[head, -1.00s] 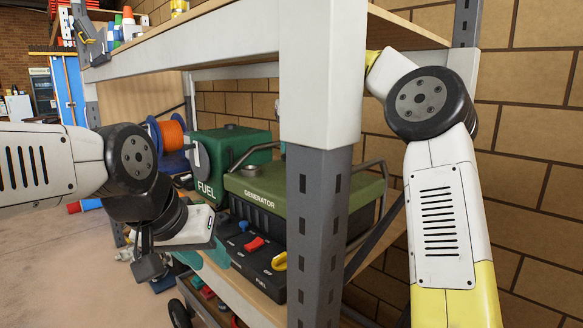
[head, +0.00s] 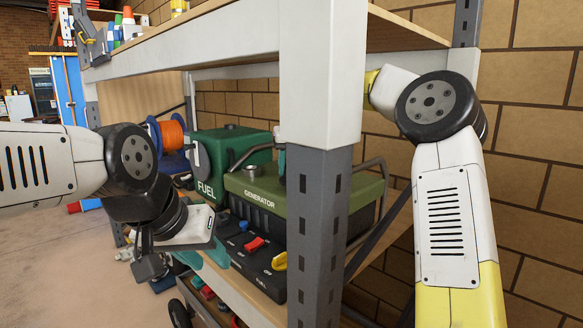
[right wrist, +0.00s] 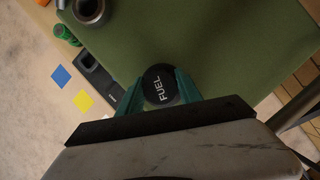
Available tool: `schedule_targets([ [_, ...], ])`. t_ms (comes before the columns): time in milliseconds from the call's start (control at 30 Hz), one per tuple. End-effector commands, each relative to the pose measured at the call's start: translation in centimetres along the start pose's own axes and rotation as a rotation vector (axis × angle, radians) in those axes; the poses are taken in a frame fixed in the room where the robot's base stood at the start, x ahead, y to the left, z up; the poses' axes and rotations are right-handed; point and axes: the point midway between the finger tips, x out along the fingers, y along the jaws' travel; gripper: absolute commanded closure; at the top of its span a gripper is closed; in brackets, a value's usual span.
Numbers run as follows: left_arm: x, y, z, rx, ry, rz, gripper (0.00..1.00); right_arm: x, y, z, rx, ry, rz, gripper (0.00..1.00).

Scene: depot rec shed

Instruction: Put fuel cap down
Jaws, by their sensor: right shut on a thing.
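The fuel cap (right wrist: 159,85) is a round black cap lettered FUEL. In the right wrist view it sits between the teal fingers of my right gripper (right wrist: 159,90), which is shut on it, over the green generator top (right wrist: 215,45). I cannot tell whether the cap touches that top. In the head view the shelf post hides the cap and most of my right gripper; a bit of teal shows beside the post. The generator (head: 262,190) stands on the shelf with its metal filler neck (head: 252,171) uncapped. My left gripper (head: 204,258) hangs in front of the shelf, its finger gap unclear.
The grey and white shelf post (head: 318,220) stands between my arms. A green fuel can (head: 215,160) and an orange cable reel (head: 173,134) are behind the generator. An upper shelf (head: 230,38) runs overhead. Open floor lies left.

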Motion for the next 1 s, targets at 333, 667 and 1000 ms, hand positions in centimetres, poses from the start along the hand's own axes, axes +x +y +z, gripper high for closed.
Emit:
schedule_targets([
  [333, 0.0, 0.0, 0.0, 0.000, 0.000, 0.000, 0.64, 0.2, 0.0, -0.1, 0.000, 0.001, 0.000, 0.36],
  [667, 0.0, 0.0, 0.0, 0.000, 0.000, 0.000, 0.64, -0.9, 0.0, 0.1, 0.000, -0.002, 0.000, 0.36],
  [1000, 0.0, 0.0, 0.0, 0.000, 0.000, 0.000, 0.64, -6.4, 0.0, 0.1, 0.000, -0.001, -0.001, 0.36],
])
